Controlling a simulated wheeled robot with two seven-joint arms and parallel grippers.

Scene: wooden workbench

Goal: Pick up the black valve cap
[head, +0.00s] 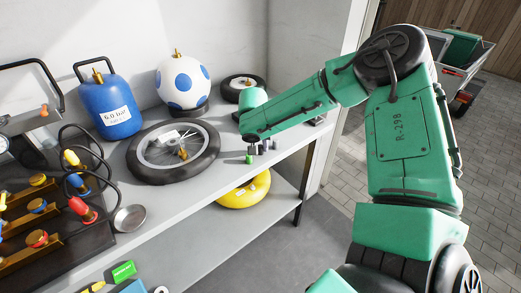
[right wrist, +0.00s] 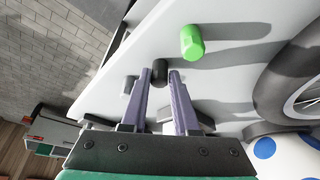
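The black valve cap (right wrist: 160,73) stands on the bench top in the right wrist view, directly at the fingertips of my right gripper (right wrist: 160,76). The two fingers are apart, one on each side of the cap. I cannot tell whether either finger touches it. A bright green cap (right wrist: 192,42) stands just beyond, and a dark grey cap (right wrist: 128,84) stands left of the fingers. In the head view the green cap (head: 249,160) is near the bench's front edge, with several small dark pieces beside it. My arm hides most of the right gripper there. My left gripper is out of view.
A wheel (head: 143,166) lies on the bench (head: 190,192), with a blue gas cylinder (head: 107,104) and a blue-spotted white ball (head: 183,80) behind it. A valve rack (head: 40,225) and a metal dish (head: 130,218) are at left. A yellow ring (head: 243,192) lies on the lower shelf.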

